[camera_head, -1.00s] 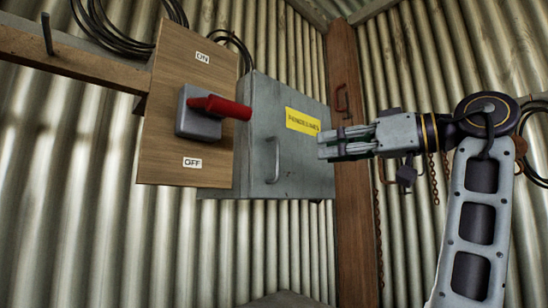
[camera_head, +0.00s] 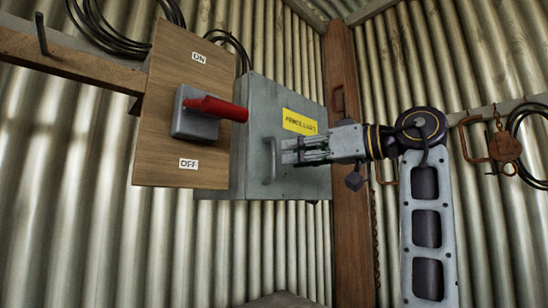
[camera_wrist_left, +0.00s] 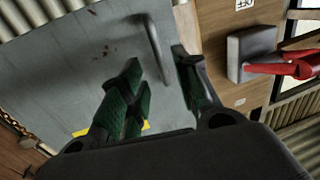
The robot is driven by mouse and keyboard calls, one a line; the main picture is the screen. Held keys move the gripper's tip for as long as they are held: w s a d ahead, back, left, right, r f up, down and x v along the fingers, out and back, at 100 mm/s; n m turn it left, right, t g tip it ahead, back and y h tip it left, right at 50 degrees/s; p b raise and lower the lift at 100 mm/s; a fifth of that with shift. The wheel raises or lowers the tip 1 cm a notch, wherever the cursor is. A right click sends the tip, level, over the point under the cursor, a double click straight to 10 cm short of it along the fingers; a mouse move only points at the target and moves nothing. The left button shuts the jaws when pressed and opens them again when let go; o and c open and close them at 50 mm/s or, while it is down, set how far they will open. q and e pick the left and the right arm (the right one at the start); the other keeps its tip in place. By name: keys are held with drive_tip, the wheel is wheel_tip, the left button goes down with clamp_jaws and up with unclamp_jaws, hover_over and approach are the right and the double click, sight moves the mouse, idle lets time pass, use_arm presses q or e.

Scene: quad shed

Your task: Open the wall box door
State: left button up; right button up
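The grey metal wall box door (camera_head: 308,180) looks closed and has a yellow label (camera_head: 300,121). Its upright bar handle (camera_head: 268,160) is on the door's left side. My left gripper (camera_head: 284,151) is just right of the handle, fingers pointing at it. In the left wrist view, the door (camera_wrist_left: 60,70) fills the upper left. The handle (camera_wrist_left: 152,38) lies ahead of and between the spread green-padded fingers of my left gripper (camera_wrist_left: 160,65). The gripper is open and empty; I cannot tell whether a finger touches the handle. My right gripper is out of view.
Left of the box, a wooden board (camera_head: 160,150) carries a switch with a red lever (camera_head: 218,108) sticking out near the handle. A wooden post (camera_head: 350,220) stands right of the box.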

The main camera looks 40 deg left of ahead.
sight(274, 175)
use_arm(q)
drive_tip(key=shift+s+a, duration=0.2)
drive_tip(key=shift+a, duration=1.4)
drive_tip(key=shift+s+a, duration=0.15)
drive_tip(key=shift+a, duration=1.45)
clamp_jaws()
